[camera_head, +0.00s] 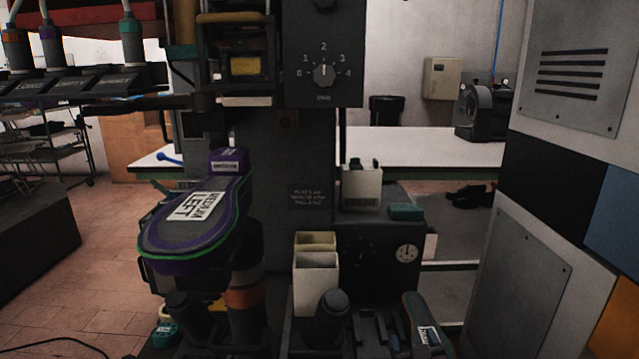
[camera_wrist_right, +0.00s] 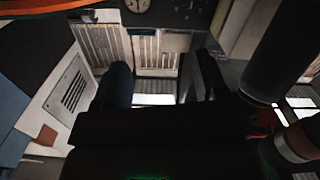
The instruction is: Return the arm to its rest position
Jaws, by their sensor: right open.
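My right gripper (camera_wrist_right: 162,78) shows in the right wrist view as two dark fingers standing apart, with nothing between them. I cannot make it out clearly in the head view. My left gripper is not in view. In the head view a dark shoe form with purple and green edges (camera_head: 165,235) and a white "MEDIUM LEFT" label (camera_head: 190,206) sits sole up on the heel press (camera_head: 300,150). Its heel end is near the press column. No finger of mine is seen touching it.
A dial (camera_head: 323,74) is on the press head. White bins (camera_head: 316,278), a gauge (camera_head: 406,253) and dark upright knobs (camera_head: 331,312) crowd the lower middle. A large panelled cabinet (camera_head: 545,150) closes the right side. Tiled floor (camera_head: 75,265) is open at lower left.

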